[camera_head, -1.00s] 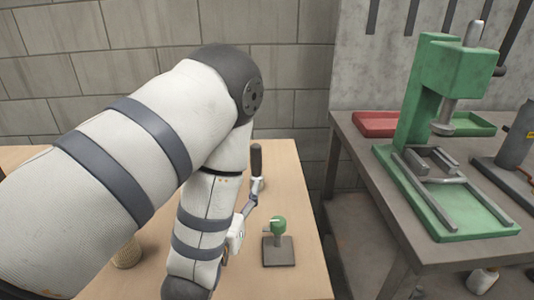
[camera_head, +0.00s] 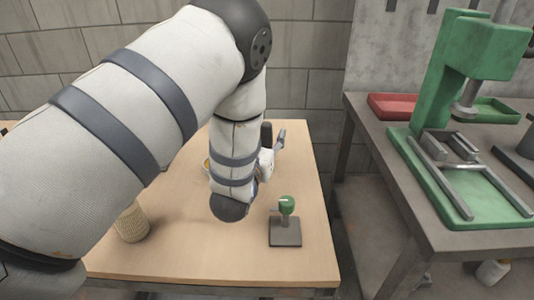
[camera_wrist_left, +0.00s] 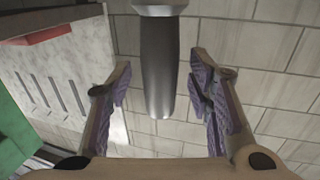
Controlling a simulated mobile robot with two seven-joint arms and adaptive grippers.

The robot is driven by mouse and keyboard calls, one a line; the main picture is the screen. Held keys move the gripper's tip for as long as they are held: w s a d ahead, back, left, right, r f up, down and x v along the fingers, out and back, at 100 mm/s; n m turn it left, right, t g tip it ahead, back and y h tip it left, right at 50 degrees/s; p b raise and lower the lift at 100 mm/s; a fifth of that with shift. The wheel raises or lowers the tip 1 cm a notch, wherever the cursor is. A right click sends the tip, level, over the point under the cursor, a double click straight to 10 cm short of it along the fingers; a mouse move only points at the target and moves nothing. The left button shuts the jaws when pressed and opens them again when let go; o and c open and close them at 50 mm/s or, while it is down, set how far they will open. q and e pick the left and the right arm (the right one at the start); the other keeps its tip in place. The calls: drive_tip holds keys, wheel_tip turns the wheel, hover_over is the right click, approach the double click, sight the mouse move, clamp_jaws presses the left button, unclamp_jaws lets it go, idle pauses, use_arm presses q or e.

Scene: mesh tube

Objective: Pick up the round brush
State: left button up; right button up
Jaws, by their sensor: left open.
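A dark, rounded upright handle (camera_head: 266,133) shows at the back of the wooden table, partly behind my left gripper; it looks like the round brush's handle. Its bristles cannot be made out. In the left wrist view the dark handle (camera_wrist_left: 158,75), with a pale metal collar at the top edge, lies between the two fingers, with a gap on both sides. My left gripper (camera_head: 273,143) is open around the handle and seems not to touch it. Its purple-padded fingers show in the wrist view (camera_wrist_left: 160,85). My right gripper is not in view.
A small green fixture on a dark square base (camera_head: 286,232) stands to the right of my left arm. A woven, tan cylinder (camera_head: 131,222) stands at the left front. A yellow-rimmed item (camera_head: 206,166) is partly behind my arm. A bench with a green press (camera_head: 440,90) is at right.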

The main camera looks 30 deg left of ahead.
use_arm(q)
clamp_jaws()
drive_tip(key=shift+r, duration=0.1)
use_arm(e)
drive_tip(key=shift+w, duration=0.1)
